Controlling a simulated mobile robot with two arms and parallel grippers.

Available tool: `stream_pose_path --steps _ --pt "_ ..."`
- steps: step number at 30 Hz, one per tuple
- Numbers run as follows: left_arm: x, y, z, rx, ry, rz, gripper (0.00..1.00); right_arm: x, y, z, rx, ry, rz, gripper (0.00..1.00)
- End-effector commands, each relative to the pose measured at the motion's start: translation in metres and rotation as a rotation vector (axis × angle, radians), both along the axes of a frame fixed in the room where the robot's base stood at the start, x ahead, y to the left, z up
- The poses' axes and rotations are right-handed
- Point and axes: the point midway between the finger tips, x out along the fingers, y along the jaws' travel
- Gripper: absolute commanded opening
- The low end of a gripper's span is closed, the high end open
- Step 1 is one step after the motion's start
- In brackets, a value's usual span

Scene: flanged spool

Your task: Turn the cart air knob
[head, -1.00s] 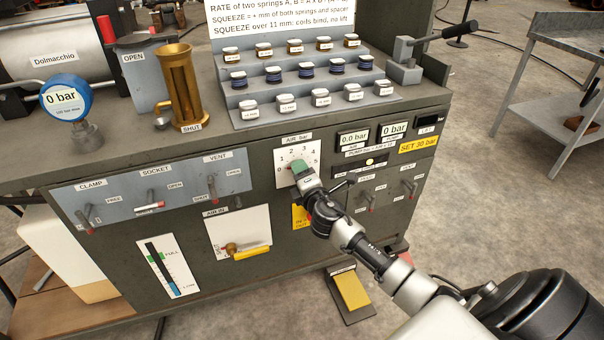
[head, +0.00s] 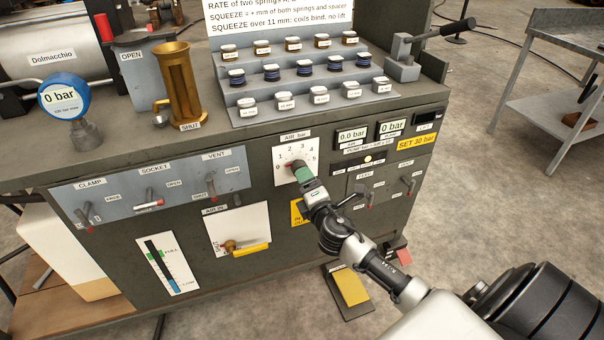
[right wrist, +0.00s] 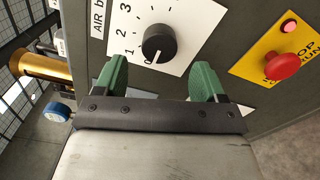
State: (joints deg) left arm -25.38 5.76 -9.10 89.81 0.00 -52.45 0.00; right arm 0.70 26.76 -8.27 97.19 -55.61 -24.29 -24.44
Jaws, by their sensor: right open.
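The air knob (right wrist: 159,43) is a round black knob on a white dial plate marked with numbers. In the right wrist view its white pointer line is at 0. The dial plate (head: 307,152) shows on the cart front in the head view, under the AIR bar label. My right gripper (right wrist: 160,78) has two green fingers, open and empty. In the right wrist view the knob appears between and beyond the fingertips, with no visible contact. In the head view the right gripper (head: 299,169) covers the dial's lower part. My left gripper is not in view.
A red stop button (right wrist: 282,66) on a yellow plate is close to the dial. Lever switches (head: 211,190) are on the panel to the left, and a yellow-handled valve (head: 250,249) is below. Displays (head: 352,137) reading 0 are to the right. Spring trays (head: 300,75) stand on top.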

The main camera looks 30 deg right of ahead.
Motion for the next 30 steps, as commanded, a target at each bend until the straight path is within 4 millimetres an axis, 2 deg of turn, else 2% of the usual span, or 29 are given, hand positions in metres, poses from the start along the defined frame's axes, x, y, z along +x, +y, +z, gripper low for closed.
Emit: stream_pose_path --steps 3,10,25,30 --pt "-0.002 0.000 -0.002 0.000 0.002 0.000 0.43 -0.024 0.006 -0.001 0.001 0.002 0.000 0.71" --pt "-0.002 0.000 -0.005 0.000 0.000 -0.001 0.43 -0.049 0.012 0.000 0.000 0.001 -0.001 0.71" --pt "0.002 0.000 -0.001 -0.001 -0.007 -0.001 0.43 -0.052 0.012 0.000 0.000 0.000 -0.001 0.71" --pt "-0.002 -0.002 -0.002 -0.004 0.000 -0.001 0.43 -0.053 0.012 -0.004 0.014 0.007 -0.005 0.71"
